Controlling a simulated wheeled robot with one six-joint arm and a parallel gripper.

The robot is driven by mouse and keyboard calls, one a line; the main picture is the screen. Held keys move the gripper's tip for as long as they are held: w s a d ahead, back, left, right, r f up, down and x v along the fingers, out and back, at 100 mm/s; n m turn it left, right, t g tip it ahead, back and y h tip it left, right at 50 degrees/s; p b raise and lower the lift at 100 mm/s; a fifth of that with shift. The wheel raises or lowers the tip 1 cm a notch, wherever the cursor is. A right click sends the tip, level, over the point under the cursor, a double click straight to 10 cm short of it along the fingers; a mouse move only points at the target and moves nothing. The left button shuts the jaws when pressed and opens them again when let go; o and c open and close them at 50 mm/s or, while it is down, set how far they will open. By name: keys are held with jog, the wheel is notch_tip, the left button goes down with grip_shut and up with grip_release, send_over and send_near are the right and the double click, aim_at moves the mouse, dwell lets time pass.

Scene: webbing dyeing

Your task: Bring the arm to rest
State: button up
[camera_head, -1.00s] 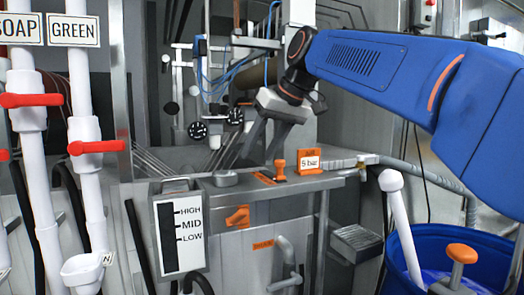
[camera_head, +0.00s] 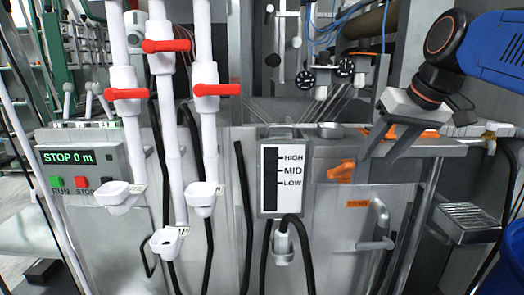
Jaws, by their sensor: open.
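My gripper (camera_head: 374,157) is at the upper right of the head view, at the end of my blue arm. Its two grey fingers point down and to the left, apart and with nothing between them. In the picture they overlap the metal ledge and the front of the machine near an orange handle (camera_head: 341,171). I cannot tell how far they are from the machine.
A level gauge (camera_head: 283,181) marked HIGH, MID and LOW is left of my gripper. White pipes with red valve handles (camera_head: 217,90) stand further left, beside a STOP 0 m panel (camera_head: 68,157).

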jog(key=s+d+f+h, duration=0.1)
jog(key=s+f, duration=0.7)
jog(key=f, duration=0.6)
jog(key=s+d+f+h, duration=0.1)
jog(key=s+f, duration=0.7)
jog(key=f, duration=0.6)
jog(key=shift+m+g, duration=0.3)
jog(key=shift+m, duration=0.1)
